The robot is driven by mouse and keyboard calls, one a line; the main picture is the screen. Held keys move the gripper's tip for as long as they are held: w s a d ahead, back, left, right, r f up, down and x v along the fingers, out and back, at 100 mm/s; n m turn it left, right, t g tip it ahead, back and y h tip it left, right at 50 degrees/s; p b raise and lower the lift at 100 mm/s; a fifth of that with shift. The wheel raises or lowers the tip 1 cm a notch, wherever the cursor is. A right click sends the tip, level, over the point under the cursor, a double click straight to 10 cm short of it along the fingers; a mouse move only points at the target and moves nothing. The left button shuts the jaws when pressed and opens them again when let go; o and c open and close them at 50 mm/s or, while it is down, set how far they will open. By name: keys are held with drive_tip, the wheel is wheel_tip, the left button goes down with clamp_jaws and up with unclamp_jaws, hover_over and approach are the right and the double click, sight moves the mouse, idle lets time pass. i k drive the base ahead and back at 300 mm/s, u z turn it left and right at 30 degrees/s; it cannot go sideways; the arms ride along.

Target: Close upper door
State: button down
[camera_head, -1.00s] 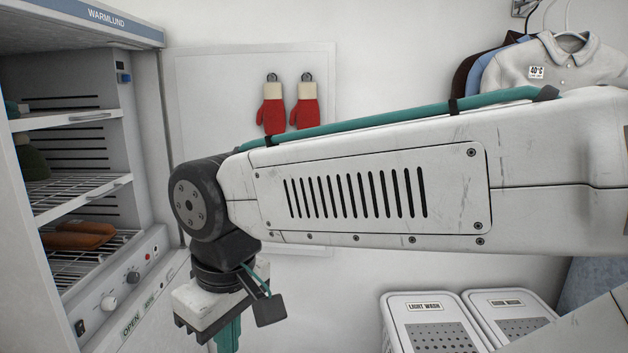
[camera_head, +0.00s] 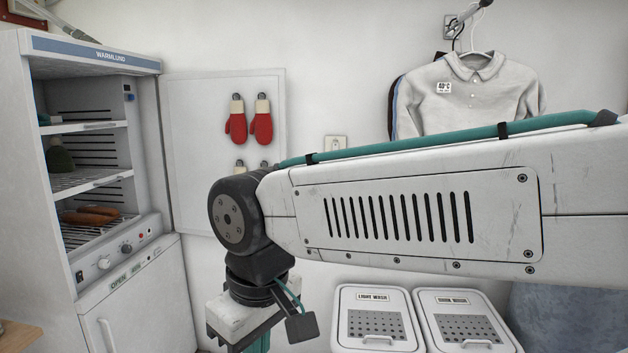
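A white drying cabinet (camera_head: 172,262) labelled WARMLUND stands at the left, its upper compartment open to view. Its upper door (camera_head: 190,130) stands wide open to the right of the compartment, inner face showing. Red mittens (camera_head: 261,123) with cream cuffs hang on the door in two rows; the lower ones are partly hidden by my arm. My gripper (camera_head: 258,344) points down at the bottom of the picture, right of the cabinet and apart from the door in the picture. Its fingertips are cut off by the frame edge, so its opening does not show.
Wire shelves (camera_head: 88,180) hold a dark green hat (camera_head: 60,157) and brown items (camera_head: 92,215). The lower door (camera_head: 150,300) is shut. Two lidded hampers (camera_head: 375,300) stand at lower right. A shirt (camera_head: 470,95) hangs behind my arm. A wooden edge (camera_head: 18,338) shows at lower left.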

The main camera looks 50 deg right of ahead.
sight(195, 109)
drive_tip(key=z, duration=0.5)
drive_tip(key=i, duration=0.65)
drive_tip(key=z, duration=0.8)
drive_tip(key=i, duration=0.4)
drive_tip(key=z, duration=0.1)
